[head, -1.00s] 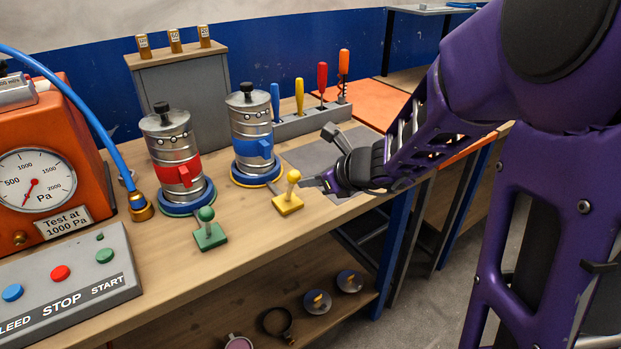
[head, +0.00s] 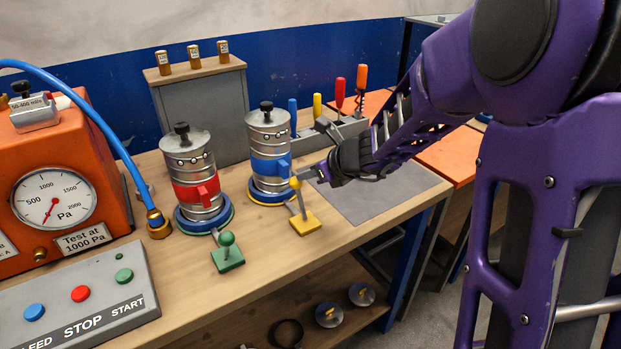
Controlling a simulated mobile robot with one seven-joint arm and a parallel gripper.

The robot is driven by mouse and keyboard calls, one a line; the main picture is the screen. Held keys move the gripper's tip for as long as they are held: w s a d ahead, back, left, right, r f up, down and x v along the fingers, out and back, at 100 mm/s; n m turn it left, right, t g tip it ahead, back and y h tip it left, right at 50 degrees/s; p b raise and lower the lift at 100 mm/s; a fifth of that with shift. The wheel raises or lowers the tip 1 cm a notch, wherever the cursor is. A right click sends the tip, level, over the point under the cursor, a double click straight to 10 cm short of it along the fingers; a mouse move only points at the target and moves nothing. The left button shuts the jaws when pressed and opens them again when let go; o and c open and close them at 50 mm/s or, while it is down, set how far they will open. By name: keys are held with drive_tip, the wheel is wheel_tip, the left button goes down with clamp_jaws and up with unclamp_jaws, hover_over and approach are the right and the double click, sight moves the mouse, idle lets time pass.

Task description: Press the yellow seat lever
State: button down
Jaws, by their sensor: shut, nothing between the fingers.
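The yellow seat lever (head: 304,222) is on the bench in front of the blue-banded metal canister (head: 268,165). It has a square yellow base, a stem leaning slightly left, and a round yellow knob (head: 295,183) on top. My gripper (head: 304,175) is shut and empty, coming in from the right. Its fingertips are right at the knob's upper right side; I cannot tell whether they touch it. The fingertips look small and are partly hard to make out against the canister behind.
A green lever (head: 228,258) and a red-banded canister (head: 195,188) stand to the left. An orange gauge box (head: 52,170) and a button panel (head: 75,295) are at far left. A tool rack (head: 335,130) stands behind my gripper. The grey mat (head: 390,195) is clear.

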drive_tip(key=shift+w+a, duration=0.4)
drive_tip(key=shift+w, duration=0.2)
drive_tip(key=shift+f, duration=0.1)
drive_tip(key=s+d+r, duration=0.1)
drive_tip(key=d+r, duration=0.1)
drive_tip(key=r, duration=0.4)
drive_tip(key=s+d+r+p, duration=0.1)
drive_tip(key=d+r, duration=0.1)
drive_tip(key=r, duration=0.4)
drive_tip(key=shift+s+d+r, duration=0.15)
drive_tip(key=shift+s, duration=0.15)
